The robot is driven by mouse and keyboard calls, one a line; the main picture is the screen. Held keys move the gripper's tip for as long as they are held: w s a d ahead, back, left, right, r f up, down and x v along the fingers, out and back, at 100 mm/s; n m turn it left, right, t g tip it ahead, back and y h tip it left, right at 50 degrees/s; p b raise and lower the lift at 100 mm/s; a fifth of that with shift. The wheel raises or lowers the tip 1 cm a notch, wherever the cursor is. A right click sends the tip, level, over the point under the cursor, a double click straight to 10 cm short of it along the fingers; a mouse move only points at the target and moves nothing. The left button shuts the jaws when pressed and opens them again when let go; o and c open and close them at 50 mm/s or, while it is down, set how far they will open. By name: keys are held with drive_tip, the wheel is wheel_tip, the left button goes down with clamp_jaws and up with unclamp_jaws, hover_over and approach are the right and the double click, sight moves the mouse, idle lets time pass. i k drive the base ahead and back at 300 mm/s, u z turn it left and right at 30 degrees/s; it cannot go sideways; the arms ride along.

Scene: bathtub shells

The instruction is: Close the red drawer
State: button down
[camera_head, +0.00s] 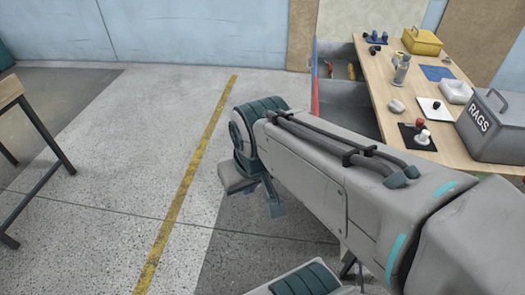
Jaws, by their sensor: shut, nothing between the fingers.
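The red drawer (315,97) stands pulled out from the left side of the wooden workbench (378,80). Its red front is seen nearly edge-on, and its grey inside (345,104) shows between the front and the bench. The near part of the drawer is hidden behind my arm. My gripper (273,206) points down below the wrist, left of and nearer than the red front, apart from it in the picture. It is shut and empty, though its fingertips are small and partly covered by the wrist.
A blue-fronted drawer (314,56), also open, sits beyond the red one and holds a few small items. On the bench are a grey RAGS box (494,128), a yellow box (421,41) and a spray can (401,70). Another table (10,92) stands far left. The floor between is clear.

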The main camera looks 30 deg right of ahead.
sight(349, 107)
drive_tip(key=u, duration=0.2)
drive_tip(key=i, duration=1.2)
drive_tip(key=z, duration=1.4)
